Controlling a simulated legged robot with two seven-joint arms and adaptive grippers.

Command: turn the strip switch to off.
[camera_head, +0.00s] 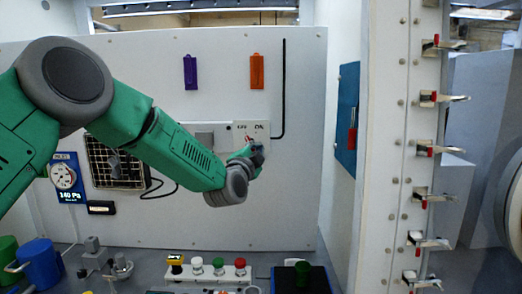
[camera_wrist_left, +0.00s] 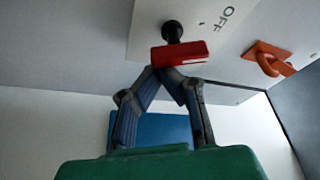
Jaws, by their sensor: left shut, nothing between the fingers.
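The strip switch is a pale plate (camera_head: 262,133) on the back wall, lettered OFF on the left and ON on the right. Its red lever (camera_head: 248,140) is small and partly hidden by my gripper in the head view. In the left wrist view the red lever (camera_wrist_left: 180,53) sits on a black knob (camera_wrist_left: 172,31), near the OFF lettering. My left gripper (camera_head: 256,151) is at the plate's lower part. In the left wrist view its fingertips (camera_wrist_left: 166,72) are together and empty, right at the lever's edge; I cannot tell whether they touch it. My right gripper is out of view.
A grey box (camera_head: 211,134) is left of the plate. Purple (camera_head: 190,73) and orange (camera_head: 257,71) tags hang above. A button row (camera_head: 219,272) stands below. A post with several red-tipped latches (camera_head: 428,150) is to the right. The wall below the gripper is clear.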

